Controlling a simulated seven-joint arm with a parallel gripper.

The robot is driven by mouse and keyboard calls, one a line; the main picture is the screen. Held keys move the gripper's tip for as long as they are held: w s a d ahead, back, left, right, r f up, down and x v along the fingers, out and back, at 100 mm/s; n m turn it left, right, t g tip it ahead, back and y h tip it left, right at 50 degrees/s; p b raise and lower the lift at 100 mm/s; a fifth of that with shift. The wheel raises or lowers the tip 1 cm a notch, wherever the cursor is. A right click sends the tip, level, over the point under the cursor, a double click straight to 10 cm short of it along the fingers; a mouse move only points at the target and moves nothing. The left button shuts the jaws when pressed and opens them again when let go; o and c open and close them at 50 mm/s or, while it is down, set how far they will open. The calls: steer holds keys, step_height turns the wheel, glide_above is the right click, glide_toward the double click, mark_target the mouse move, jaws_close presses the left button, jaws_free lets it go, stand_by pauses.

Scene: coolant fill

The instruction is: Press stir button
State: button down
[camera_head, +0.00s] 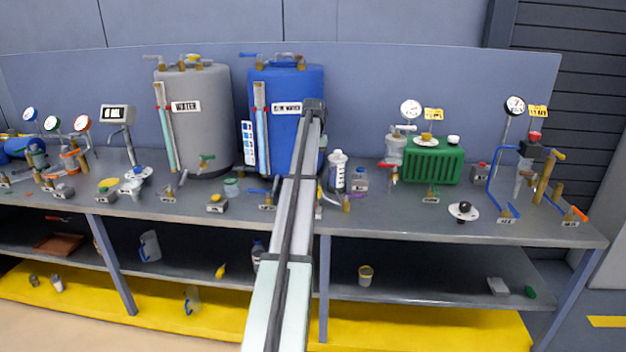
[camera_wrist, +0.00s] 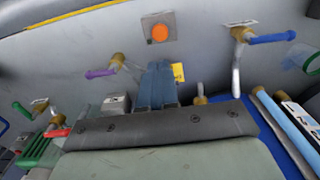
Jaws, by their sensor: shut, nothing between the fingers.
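An orange round button (camera_wrist: 159,32) on a small grey square box shows at the top middle of the wrist view, on the grey bench top. I cannot read a label on it, so I cannot confirm that it is the stir button. My gripper (camera_wrist: 159,66) is shut and empty, with its blue-grey fingers together. In the wrist picture its tips lie just below the button box, with a visible gap between them. In the head view my arm crosses the bench in front of the blue tank (camera_head: 264,75), and the fingers are hidden there.
A purple-handled valve (camera_wrist: 101,73) stands left of my fingers in the wrist view. A blue-handled valve (camera_wrist: 270,39) stands to the right. A yellow tag (camera_wrist: 179,72) is beside the fingers. The white bottle (camera_head: 338,172) and green radiator (camera_head: 432,162) stand right of my arm.

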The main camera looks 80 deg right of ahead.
step_height(320, 180, down, 13)
steer(key=shift+f, duration=0.1)
stand_by(0.4)
steer(key=shift+a+f, duration=0.15)
steer(key=shift+f, duration=0.95)
steer(key=shift+r, duration=0.1)
step_height(320, 180, up, 15)
stand_by(0.7)
